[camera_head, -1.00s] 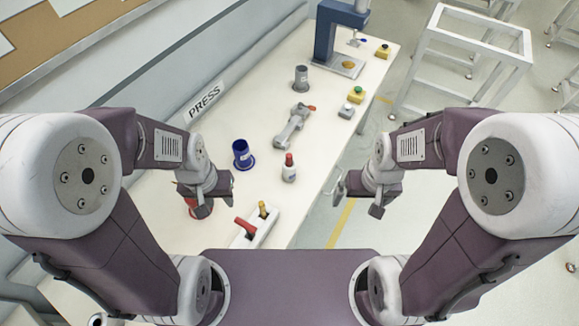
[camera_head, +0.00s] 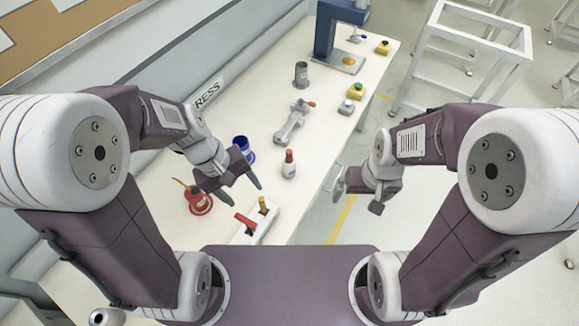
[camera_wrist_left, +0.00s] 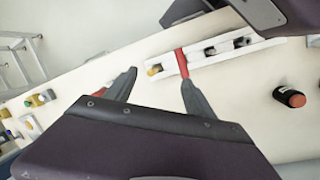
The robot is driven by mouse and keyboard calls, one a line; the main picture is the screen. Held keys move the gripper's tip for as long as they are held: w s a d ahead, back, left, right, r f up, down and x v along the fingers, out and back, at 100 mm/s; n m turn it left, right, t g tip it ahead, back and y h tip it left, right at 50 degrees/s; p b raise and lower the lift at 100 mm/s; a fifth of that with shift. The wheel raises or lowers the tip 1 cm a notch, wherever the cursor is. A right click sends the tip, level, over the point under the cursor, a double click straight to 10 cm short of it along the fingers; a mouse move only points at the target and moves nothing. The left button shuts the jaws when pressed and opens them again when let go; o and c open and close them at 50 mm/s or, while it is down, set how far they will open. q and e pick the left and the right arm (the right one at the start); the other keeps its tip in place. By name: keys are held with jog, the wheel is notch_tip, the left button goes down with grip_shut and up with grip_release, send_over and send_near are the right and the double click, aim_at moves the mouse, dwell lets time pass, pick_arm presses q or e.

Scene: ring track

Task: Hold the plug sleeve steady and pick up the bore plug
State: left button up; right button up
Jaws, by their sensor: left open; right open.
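A white slotted block (camera_head: 250,236) lies near the front of the bench. It holds a red-handled piece (camera_head: 245,221) and a yellow-topped piece (camera_head: 262,205); I cannot tell for sure which parts are the plug sleeve and the bore plug. In the left wrist view the block (camera_wrist_left: 212,55) shows dark slots, with the red handle (camera_wrist_left: 181,62) near one fingertip. My left gripper (camera_head: 243,194) is open and empty, above the bench beside the block; its fingers also show in the left wrist view (camera_wrist_left: 160,88). My right gripper (camera_head: 357,196) is open and empty, off the bench's right edge.
A red can (camera_head: 199,203), a blue cup (camera_head: 240,143) and a red-capped bottle (camera_head: 289,168) stand near my left gripper. Farther back are a grey clamp-like tool (camera_head: 293,122), a grey cup (camera_head: 301,72), button boxes (camera_head: 347,107) and a blue press (camera_head: 325,35). A black-and-red cylinder (camera_wrist_left: 290,97) shows in the left wrist view.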

pick_arm(q)
jog(key=w+d+f+n+t+h+b, duration=0.1)
jog(key=w+d+f+n+h+b, duration=0.2)
jog(key=w+n, duration=0.4)
jog(key=w+d+f+n+t+h+b, duration=0.1)
jog(key=w+d+f+n+h, duration=0.3)
jog(key=w, duration=0.6)
jog(key=n+t+h+b, duration=0.1)
jog(key=n+t+b, duration=0.1)
jog(key=n, duration=0.3)
send_near(286, 168)
jog(key=w+f, duration=0.2)
jog(key=f, duration=0.1)
jog(key=shift+f, duration=0.2)
jog(key=shift+w+a+f, duration=0.1)
jog(key=b+x, duration=0.4)
jog(key=x, duration=0.4)
jog(key=shift+d+f, duration=0.2)
jog(key=shift+d, duration=0.2)
jog(key=shift+w+d+f+b, duration=0.1)
jog(key=shift+w+d+b, duration=0.05)
jog(key=shift+d+b, duration=0.35)
jog(key=shift+d, duration=0.1)
